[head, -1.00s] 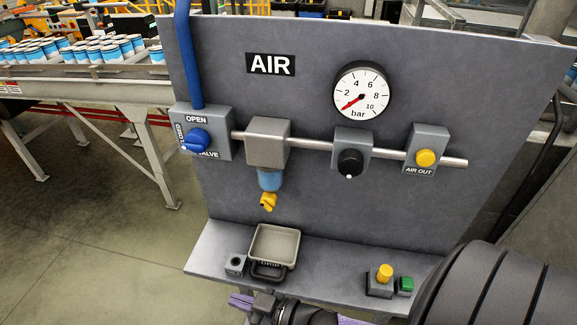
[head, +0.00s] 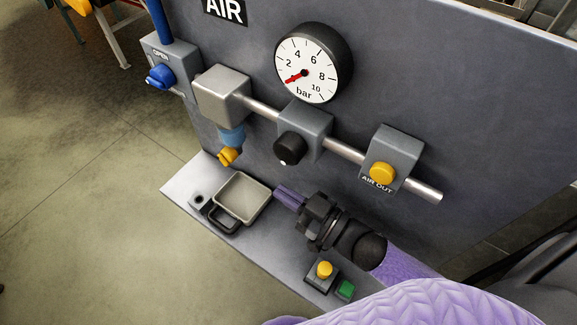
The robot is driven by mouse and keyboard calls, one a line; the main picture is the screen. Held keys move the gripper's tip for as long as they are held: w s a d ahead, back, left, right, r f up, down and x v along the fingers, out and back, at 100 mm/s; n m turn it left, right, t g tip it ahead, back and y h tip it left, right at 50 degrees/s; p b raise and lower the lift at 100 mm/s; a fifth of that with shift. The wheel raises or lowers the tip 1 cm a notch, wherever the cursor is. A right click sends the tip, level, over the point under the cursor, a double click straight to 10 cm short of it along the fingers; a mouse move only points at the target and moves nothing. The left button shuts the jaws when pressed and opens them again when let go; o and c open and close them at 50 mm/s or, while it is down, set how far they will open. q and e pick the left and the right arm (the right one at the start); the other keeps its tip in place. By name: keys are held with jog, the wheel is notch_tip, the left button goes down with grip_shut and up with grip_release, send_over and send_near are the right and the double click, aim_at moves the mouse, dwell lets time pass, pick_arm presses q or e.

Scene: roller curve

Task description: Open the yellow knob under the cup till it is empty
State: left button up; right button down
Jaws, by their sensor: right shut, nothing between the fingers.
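The yellow knob (head: 228,157) hangs under the blue cup (head: 231,136), which sits below a grey box on the air pipe. How much the cup holds cannot be told. My right gripper (head: 284,193), with purple fingers, is shut and empty. It is over the shelf, just right of the tray and to the lower right of the yellow knob, apart from it. My left gripper is not in view.
A grey tray (head: 262,190) with a dark handle stands on the shelf (head: 178,184) below the knob. A black knob (head: 289,147), yellow air-out button (head: 382,172) and gauge (head: 308,70) are on the panel. Yellow (head: 325,269) and green (head: 346,289) buttons are on the shelf.

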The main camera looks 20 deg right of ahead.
aim_at(225, 161)
jog(key=x, duration=0.9)
jog(key=shift+w+a, duration=0.1)
jog(key=shift+a, duration=0.5)
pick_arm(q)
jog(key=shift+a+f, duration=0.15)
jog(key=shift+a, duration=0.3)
